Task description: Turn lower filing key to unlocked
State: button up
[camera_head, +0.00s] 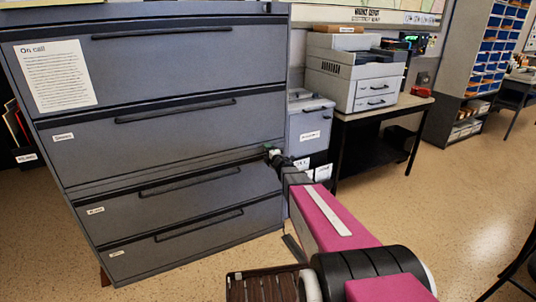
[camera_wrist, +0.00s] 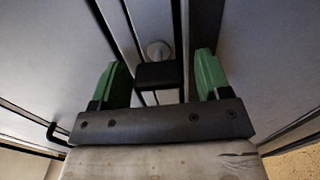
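A grey filing cabinet (camera_head: 185,135) with several drawers stands at the left in the head view. In the wrist view a black key head (camera_wrist: 158,75) sits in front of a round metal lock (camera_wrist: 158,50), on a strip between drawer fronts. My gripper (camera_wrist: 160,64) has its two green fingers on either side of the key head, open, with a gap visible at the right finger and little or none at the left. In the head view my gripper (camera_head: 273,154) is at the cabinet's right edge, between the middle drawers. The key is hidden there, and its turn marking cannot be read.
A smaller grey cabinet (camera_head: 310,128) stands just right of my gripper. A printer (camera_head: 355,75) sits on a table (camera_head: 385,112) behind it. Drawer handles (camera_head: 190,180) stick out from the cabinet fronts. Open floor (camera_head: 440,215) lies to the right.

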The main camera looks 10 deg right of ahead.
jog(key=v, duration=1)
jog(key=shift+s+d, duration=0.15)
jog(key=shift+s, duration=0.25)
